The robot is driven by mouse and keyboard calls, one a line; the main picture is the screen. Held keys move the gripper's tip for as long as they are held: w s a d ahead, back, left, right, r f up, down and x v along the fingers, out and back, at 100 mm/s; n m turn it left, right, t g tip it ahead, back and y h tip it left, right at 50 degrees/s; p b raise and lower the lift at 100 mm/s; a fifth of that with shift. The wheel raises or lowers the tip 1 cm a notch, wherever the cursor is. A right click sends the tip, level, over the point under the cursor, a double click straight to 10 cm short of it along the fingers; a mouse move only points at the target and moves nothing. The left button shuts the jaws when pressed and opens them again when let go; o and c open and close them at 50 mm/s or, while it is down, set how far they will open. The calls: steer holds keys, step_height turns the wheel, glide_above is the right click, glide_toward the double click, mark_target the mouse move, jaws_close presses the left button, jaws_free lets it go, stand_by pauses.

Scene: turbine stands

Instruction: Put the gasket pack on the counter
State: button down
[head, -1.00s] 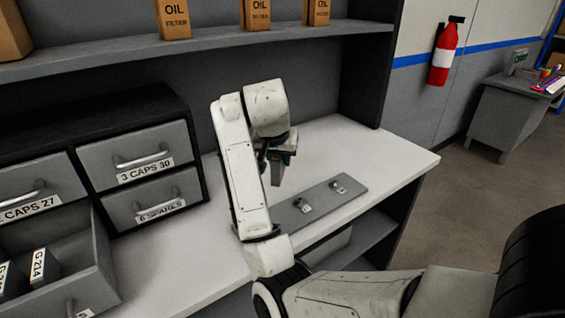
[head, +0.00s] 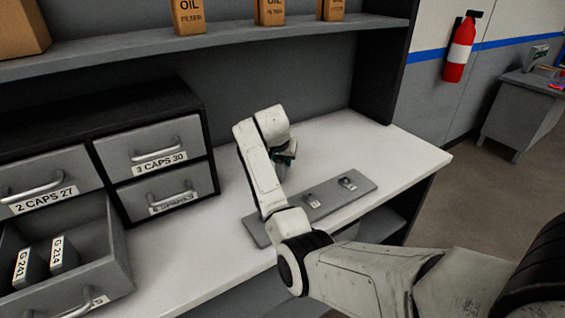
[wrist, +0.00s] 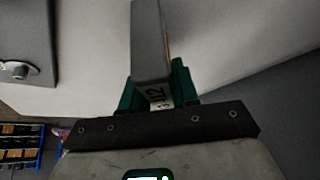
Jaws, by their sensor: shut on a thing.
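In the head view my gripper (head: 287,152) is mostly behind my arm, over the back part of the white counter (head: 345,135), and the pack is hidden there. The counter also fills much of the wrist view (wrist: 85,70). I cannot tell whether the pack touches it.
A grey plate (head: 335,203) with small fittings lies on the counter's front. A drawer cabinet (head: 150,110) stands left, its open lower drawer (head: 105,265) holding grey packs (head: 62,256). A shelf with oil filter boxes (head: 270,12) hangs above. The counter's right end is clear.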

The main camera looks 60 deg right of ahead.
steer(key=shift+f, duration=0.85)
steer(key=shift+f, duration=0.15)
steer(key=c, duration=0.8)
jaws_free()
steer(key=shift+c, duration=0.2)
steer(key=shift+a+r, duration=0.1)
steer(key=shift+r, duration=0.3)
steer(key=v, duration=1.1)
steer(key=shift+r+b, duration=0.25)
steer(key=shift+b, duration=0.15)
steer(key=shift+a, duration=0.15)
